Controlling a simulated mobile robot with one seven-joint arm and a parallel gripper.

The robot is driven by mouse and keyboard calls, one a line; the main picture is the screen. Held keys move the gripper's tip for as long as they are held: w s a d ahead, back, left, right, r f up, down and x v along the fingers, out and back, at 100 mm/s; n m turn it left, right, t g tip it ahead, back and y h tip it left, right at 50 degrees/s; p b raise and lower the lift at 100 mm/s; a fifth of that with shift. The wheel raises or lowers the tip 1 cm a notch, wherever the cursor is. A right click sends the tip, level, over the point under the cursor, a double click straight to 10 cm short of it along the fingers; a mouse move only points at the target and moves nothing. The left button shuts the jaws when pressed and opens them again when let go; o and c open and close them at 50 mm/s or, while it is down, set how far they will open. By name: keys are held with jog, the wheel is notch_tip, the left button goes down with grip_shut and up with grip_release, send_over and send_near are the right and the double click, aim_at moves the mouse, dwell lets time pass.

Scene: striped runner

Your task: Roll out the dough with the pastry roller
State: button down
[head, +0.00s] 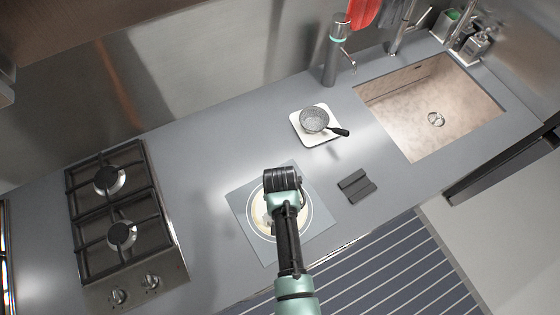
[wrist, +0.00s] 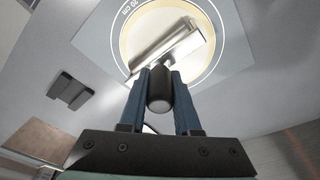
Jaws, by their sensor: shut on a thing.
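The pastry roller (wrist: 168,48) has a shiny metal barrel and a dark handle with a pale round end. My gripper (wrist: 159,78) is shut on the handle, with one blue finger on each side. The barrel lies across the pale round dough (wrist: 146,22) in the wrist view; I cannot tell whether it presses on it. The dough sits inside the printed circle of a grey-blue mat (wrist: 95,38) marked 20 cm. In the head view my arm hides the roller and much of the dough (head: 262,217); the mat (head: 240,200) shows around it.
A dark folded object (head: 356,186) lies right of the mat. A white square plate with a strainer (head: 314,119) stands behind it. The gas hob (head: 122,225) is at left, the sink (head: 432,105) at back right. The counter between hob and mat is clear.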

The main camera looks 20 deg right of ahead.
jog(key=shift+s+d+f+p, duration=0.15)
jog(key=shift+s+p, duration=0.4)
jog(key=shift+s, duration=0.8)
jog(key=shift+w+a+b, duration=0.2)
jog(key=shift+w+b, duration=0.8)
jog(key=shift+w, duration=0.75)
jog(key=shift+w+a, duration=0.1)
jog(key=shift+w, duration=0.35)
